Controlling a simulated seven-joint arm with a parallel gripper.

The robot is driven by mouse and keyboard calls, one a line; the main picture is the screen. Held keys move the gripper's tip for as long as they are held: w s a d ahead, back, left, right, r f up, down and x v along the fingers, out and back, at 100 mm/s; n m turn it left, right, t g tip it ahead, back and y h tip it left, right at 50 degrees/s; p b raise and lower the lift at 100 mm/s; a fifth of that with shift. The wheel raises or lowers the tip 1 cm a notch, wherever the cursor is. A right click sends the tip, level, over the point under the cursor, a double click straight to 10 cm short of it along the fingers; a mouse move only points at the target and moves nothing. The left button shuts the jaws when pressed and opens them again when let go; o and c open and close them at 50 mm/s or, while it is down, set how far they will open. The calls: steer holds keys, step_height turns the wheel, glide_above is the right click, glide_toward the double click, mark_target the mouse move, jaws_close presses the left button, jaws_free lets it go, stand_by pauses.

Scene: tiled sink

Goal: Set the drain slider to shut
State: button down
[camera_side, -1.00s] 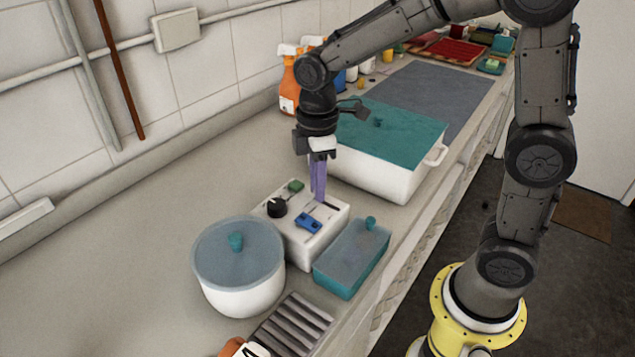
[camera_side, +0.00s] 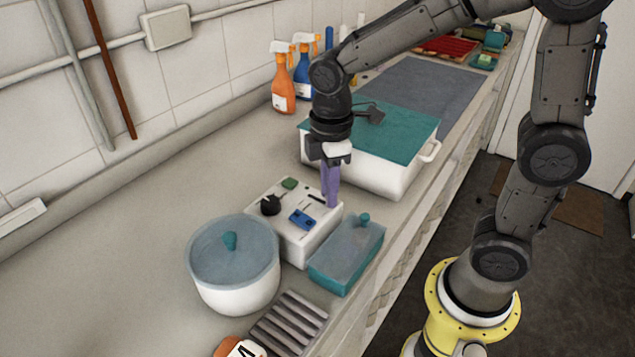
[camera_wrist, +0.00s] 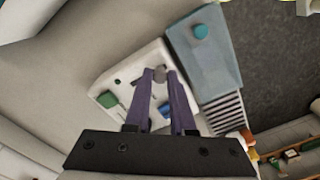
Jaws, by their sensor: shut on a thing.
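The white control box (camera_side: 302,243) stands on the counter and also shows in the wrist view (camera_wrist: 153,53). Its drain slider has a small grey knob (camera_wrist: 159,73), seen between my purple fingertips in the wrist view. My gripper (camera_side: 332,204) points down and is shut on this knob, at the right end of the box top. A dark slot (camera_side: 316,198) shows just left of the fingers in the side view. The fingers hide the knob there. I cannot read any marks for the slider's positions.
Close around stand a lidded white pot (camera_side: 235,287), a teal lidded box (camera_side: 346,255) and a large white bin (camera_side: 375,177). The counter to the left is clear.

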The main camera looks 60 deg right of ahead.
steer(key=shift+s, duration=0.25)
steer(key=c, duration=0.8)
jaws_free()
steer(key=shift+o, duration=0.2)
steer(key=shift+r, duration=0.15)
step_height(320, 180, up, 14)
steer(key=shift+f, duration=0.2)
